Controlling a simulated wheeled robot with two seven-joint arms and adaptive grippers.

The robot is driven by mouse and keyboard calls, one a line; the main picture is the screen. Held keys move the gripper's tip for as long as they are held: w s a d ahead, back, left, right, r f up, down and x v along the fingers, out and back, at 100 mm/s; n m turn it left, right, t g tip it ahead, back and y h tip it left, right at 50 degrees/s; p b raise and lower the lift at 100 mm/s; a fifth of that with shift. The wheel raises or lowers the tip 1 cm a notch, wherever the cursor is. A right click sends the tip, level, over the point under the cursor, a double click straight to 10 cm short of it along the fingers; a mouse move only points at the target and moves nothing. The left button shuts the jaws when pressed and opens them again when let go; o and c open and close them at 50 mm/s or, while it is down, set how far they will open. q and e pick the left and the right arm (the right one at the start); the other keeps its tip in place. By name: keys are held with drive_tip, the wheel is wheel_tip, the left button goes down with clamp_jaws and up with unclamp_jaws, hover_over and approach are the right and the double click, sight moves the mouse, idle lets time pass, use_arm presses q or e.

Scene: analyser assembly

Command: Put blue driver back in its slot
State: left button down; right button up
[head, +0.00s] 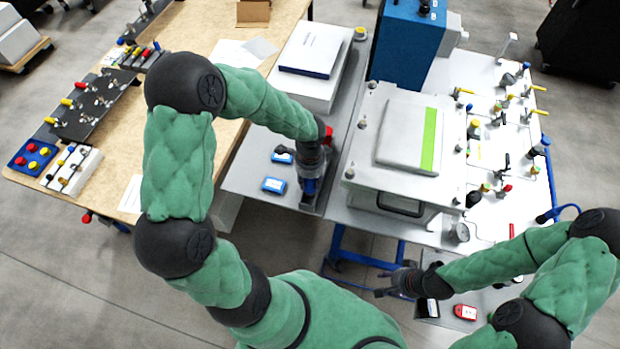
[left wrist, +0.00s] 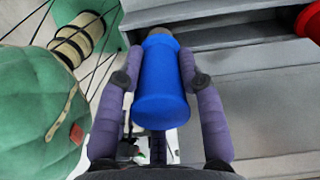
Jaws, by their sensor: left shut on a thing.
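The blue driver (left wrist: 160,85) has a thick, flared blue handle with its wide end towards the wrist camera. In the left wrist view my left gripper (left wrist: 161,58) is shut on this handle, one purple finger on each side. In the head view my left gripper (head: 308,192) points down over the front of the grey bench top, left of the white lidded analyser box; a little blue shows at its fingers. The driver's shaft and tip are hidden. My right gripper (head: 390,288) is low at the right, near the front of the bench; its finger opening is too small to judge. I cannot pick out the driver's slot.
Two small blue devices (head: 273,185) lie left of my left gripper. The analyser box (head: 375,190) with a front handle stands to its right. A red device (head: 465,312) lies near my right gripper. The wooden table (head: 115,190) at left holds racks of coloured parts.

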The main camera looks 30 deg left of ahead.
use_arm(q)
drive_tip(key=shift+f+b, duration=1.1)
drive_tip(key=shift+f, duration=0.4)
drive_tip(key=c, duration=0.9)
unclamp_jaws()
drive_tip(key=o, duration=0.6)
drive_tip(key=shift+r, duration=0.1)
wheel_tip(320, 180, up, 12)
drive_tip(key=shift+f, duration=0.1)
